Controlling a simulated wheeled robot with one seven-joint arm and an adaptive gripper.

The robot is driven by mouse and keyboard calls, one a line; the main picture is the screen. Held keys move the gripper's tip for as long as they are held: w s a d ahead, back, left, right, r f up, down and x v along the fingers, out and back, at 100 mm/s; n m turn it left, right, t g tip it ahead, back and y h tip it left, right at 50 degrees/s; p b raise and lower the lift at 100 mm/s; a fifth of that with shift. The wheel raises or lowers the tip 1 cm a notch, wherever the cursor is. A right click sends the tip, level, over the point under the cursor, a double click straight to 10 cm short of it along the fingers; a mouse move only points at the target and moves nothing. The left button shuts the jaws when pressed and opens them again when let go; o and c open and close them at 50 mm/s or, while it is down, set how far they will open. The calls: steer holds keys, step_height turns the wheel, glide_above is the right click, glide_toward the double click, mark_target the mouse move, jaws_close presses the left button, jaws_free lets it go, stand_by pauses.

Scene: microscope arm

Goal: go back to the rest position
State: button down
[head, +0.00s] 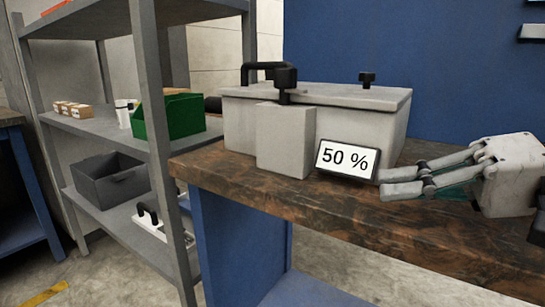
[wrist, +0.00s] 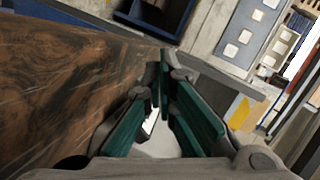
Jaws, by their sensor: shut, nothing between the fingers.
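My gripper (head: 383,184) is at the right of the head view, over the front part of the brown workbench top (head: 290,205). Its fingers point left, and the tips are close to the right end of a white sign reading "50 %" (head: 346,158). I cannot tell whether they touch it. The fingers are shut and empty. In the wrist view the green-padded fingers (wrist: 160,75) come together at their tips, beside the bench edge.
A grey lidded box (head: 370,122) with black knobs and a grey block in front stands behind the sign. A metal shelf (head: 155,90) at left holds a green bin (head: 172,116) and a dark bin (head: 110,178). Bare bench top lies in front of the gripper.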

steer(key=s+a+f+g+h, duration=0.4)
steer(key=s+f+g+h, duration=0.25)
steer(key=s+f, duration=0.5)
steer(key=s+d+f+t+h+p, duration=0.2)
steer(key=s+d+f+h, duration=0.1)
steer(key=s+d+h, duration=0.4)
step_height(320, 180, up, 39)
steer(key=t+p, duration=0.3)
steer(key=p, duration=3.4)
steer(key=shift+w+d, duration=0.25)
steer(key=shift+w, duration=0.2)
steer(key=shift+t+h, duration=0.25)
